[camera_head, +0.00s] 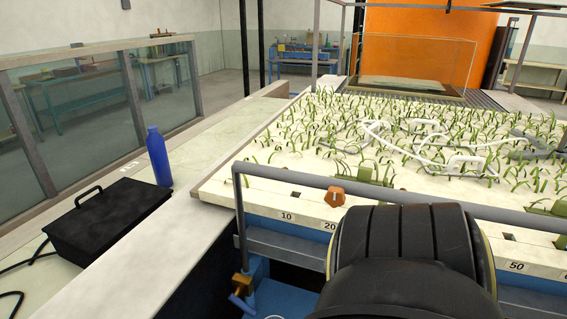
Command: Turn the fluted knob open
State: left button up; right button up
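A brown fluted knob (334,196) with a pale mark on its face sits on the front edge of the white planted bed, above the number strip. A large black rounded part of my own arm fills the lower middle of the view, to the right of and nearer than the knob. It hides part of the bed's front. Neither of my grippers shows, so I cannot see how they stand.
A grey rail (290,178) runs along the bed's front. A brass valve (241,284) with a blue handle is below it. On the left ledge (228,150) stand a blue bottle (158,158) and a black lidded box (108,226) with cables. Green plants cover the bed.

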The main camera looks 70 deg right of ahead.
aim_at(335, 197)
jog(key=z, duration=1.9)
jog(key=k, duration=0.65)
jog(key=z, duration=0.6)
jog(key=i, duration=0.3)
jog(key=u, duration=0.15)
